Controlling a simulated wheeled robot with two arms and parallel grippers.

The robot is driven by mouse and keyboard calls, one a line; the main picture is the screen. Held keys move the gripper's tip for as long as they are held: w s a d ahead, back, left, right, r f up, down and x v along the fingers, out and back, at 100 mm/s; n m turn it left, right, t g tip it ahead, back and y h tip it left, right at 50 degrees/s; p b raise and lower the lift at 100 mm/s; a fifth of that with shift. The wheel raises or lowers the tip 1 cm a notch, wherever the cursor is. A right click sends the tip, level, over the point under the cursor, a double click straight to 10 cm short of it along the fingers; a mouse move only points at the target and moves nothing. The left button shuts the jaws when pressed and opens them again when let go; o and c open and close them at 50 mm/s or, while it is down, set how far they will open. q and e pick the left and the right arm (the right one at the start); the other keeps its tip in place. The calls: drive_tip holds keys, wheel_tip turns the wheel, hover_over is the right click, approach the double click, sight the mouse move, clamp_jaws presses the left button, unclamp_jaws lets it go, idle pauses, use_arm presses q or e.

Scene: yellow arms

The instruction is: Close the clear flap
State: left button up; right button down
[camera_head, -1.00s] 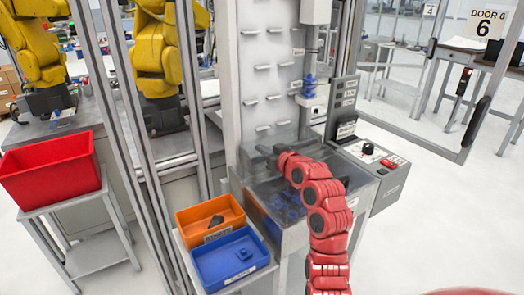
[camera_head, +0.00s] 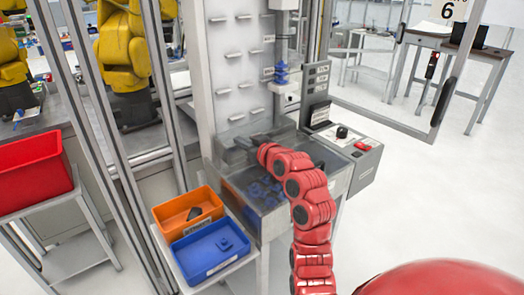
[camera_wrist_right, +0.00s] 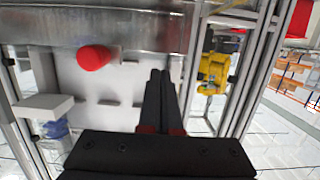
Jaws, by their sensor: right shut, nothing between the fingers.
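The clear flap (camera_head: 236,131) is a smoky see-through panel at the metal bin (camera_head: 276,224) in front of the white pegboard. My arm covers part of it, and its exact angle is hard to tell. Several blue parts (camera_head: 262,190) lie in the bin. My right gripper (camera_head: 237,149), dark at the end of the red arm, is by the flap; contact cannot be judged. My left gripper is out of view.
A control box with a red button (camera_head: 362,146) stands right of the bin. An orange bin (camera_head: 170,213) and a blue bin (camera_head: 200,262) sit to its left. A metal frame post (camera_head: 105,110) and a red bin (camera_head: 32,168) are farther left. The floor at right is open.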

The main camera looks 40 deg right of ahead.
drive_tip(key=s+r+p, duration=0.2)
drive_tip(key=s+p, duration=0.7)
drive_tip(key=s, duration=0.6)
drive_tip(key=shift+d+r, duration=0.3)
drive_tip(key=shift+r, duration=0.1)
